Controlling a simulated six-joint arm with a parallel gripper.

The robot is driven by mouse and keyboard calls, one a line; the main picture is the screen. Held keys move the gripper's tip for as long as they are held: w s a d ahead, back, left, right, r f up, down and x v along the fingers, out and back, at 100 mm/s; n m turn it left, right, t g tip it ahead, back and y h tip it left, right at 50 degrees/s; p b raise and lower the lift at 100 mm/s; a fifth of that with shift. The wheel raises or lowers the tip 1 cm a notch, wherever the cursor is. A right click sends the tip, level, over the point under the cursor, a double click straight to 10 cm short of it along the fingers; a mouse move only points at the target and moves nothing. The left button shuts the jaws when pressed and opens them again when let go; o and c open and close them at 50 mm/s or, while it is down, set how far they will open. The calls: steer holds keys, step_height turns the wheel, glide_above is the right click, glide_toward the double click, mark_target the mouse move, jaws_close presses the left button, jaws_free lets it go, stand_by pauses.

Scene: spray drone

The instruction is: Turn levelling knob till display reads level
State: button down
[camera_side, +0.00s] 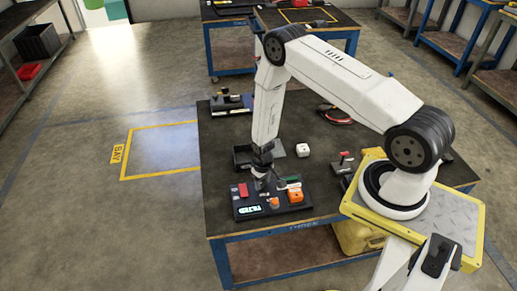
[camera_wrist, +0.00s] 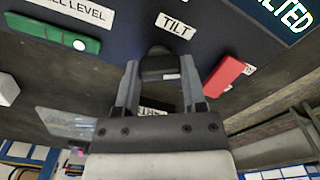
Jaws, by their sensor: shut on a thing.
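The dark panel (camera_side: 262,216) lies on the work table. Its lit display (camera_side: 247,211) reads "TILTED", and the display (camera_wrist: 290,14) shows cut off at the wrist view's top right. My gripper (camera_side: 262,184) reaches down to the panel from above. In the wrist view my gripper (camera_wrist: 159,75) is shut on a black knob (camera_wrist: 158,65), with one finger on each side. A white "TILT" label (camera_wrist: 176,25) sits beside the knob. A second label behind the knob is partly hidden by my gripper. In the side view my gripper hides most of the knob.
A red block (camera_side: 243,190), a green bar (camera_side: 293,181) and orange parts (camera_side: 295,195) are on or by the panel close to my gripper. A white cube (camera_side: 303,150) and a black tray (camera_side: 243,156) stand behind.

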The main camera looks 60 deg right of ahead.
mark_target(263, 182)
steer(key=shift+c, duration=0.8)
jaws_free()
steer(key=shift+r, duration=3.9)
